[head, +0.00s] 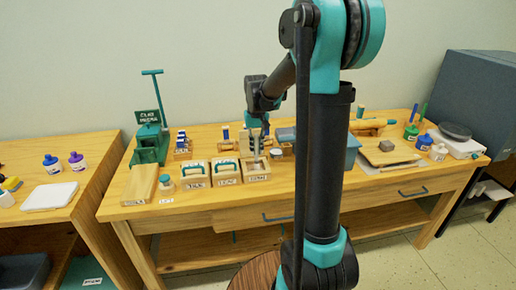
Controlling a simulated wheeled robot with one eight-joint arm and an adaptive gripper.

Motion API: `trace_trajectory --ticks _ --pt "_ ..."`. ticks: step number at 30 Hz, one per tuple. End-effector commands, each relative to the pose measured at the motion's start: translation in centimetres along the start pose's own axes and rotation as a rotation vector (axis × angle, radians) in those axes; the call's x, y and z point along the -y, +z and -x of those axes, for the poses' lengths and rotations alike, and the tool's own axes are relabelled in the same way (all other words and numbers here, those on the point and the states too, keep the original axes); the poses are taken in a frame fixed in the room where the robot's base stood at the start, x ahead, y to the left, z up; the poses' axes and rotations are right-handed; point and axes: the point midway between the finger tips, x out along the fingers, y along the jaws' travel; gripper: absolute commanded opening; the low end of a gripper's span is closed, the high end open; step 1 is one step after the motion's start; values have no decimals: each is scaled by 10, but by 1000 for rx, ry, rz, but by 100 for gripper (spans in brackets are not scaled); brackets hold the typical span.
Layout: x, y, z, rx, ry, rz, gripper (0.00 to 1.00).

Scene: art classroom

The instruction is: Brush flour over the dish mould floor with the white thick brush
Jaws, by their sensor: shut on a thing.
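My gripper (257,139) points down over the right one of three small labelled wooden boxes on the workbench. It is shut on a thin upright thing, likely the white thick brush, which is too small here to make out clearly. The right box (257,178) is open-topped and seems to be the dish mould; its label is too small to read surely. The lower end of the held thing is at or inside this box. I cannot tell whether it touches the floor, and any flour there cannot be made out.
Two boxes with teal handles, the left (196,184) and middle (227,180), stand close beside it. A small jar (166,185) and a wooden block (140,184) are further left. A green press (149,140) stands behind. A blue bin (352,151) is to the right.

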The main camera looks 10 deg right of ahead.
Motion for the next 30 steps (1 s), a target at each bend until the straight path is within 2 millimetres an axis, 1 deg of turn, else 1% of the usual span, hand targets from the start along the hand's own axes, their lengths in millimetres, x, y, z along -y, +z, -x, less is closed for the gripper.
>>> trace_trajectory --ticks 25,30 --pt "19 0 1 0 -2 2 0" --pt "21 0 2 0 -2 1 0"
